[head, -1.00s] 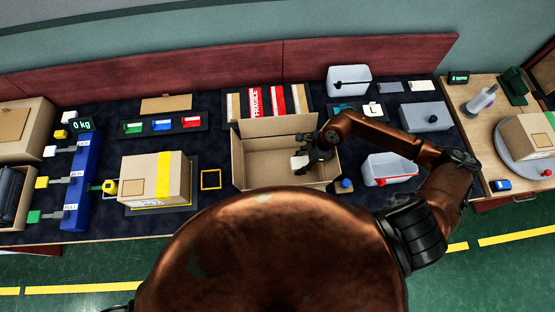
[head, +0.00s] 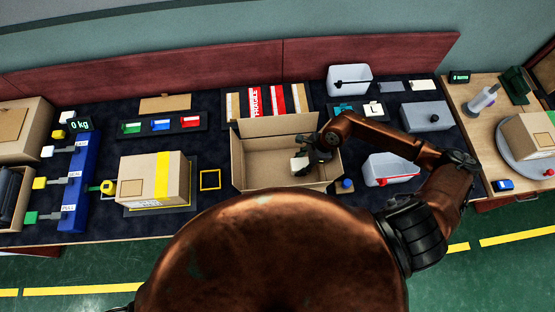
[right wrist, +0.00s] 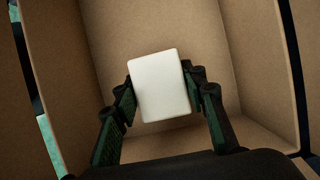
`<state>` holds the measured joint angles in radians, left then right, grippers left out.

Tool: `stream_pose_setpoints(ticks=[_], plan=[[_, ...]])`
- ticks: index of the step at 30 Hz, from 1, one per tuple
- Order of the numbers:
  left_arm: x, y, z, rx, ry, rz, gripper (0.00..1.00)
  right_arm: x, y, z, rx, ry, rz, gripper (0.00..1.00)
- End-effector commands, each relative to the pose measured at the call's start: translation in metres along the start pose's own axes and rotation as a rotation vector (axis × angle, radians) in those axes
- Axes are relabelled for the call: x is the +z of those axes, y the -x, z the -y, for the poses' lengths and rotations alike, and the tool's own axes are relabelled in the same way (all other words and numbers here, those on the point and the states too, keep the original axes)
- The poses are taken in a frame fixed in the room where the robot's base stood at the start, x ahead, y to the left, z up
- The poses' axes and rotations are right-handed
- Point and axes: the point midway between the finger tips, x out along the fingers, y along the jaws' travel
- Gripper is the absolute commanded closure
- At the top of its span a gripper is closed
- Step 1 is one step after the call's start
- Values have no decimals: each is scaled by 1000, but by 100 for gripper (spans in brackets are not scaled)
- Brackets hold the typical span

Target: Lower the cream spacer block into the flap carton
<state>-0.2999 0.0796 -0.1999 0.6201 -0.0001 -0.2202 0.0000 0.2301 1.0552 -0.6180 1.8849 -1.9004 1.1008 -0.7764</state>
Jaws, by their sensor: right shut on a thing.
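The flap carton (head: 258,184) stands open on the dark bench mat in the middle of the head view, its back flap raised. My right gripper (head: 308,163) reaches into its right half from above. It is shut on the cream spacer block (head: 299,163). In the right wrist view the cream block (right wrist: 159,86) sits between the two dark fingers, slightly tilted in the picture, with cardboard walls (right wrist: 60,70) around it. I cannot tell whether the block touches the carton floor. My left gripper is not in view.
A closed taped carton (head: 150,180) stands to the left, with a blue stand of levers (head: 78,190) beyond it. A white bin (head: 385,168) is close to the carton's right. A grey box (head: 425,116) and another white bin (head: 350,80) stand behind.

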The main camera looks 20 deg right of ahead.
Motion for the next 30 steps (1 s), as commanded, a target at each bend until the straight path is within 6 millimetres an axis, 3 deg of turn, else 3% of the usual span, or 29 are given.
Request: stream_pose_setpoints(ticks=[30], plan=[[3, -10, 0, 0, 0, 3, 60, -5, -12, 0, 0, 0, 0, 85]])
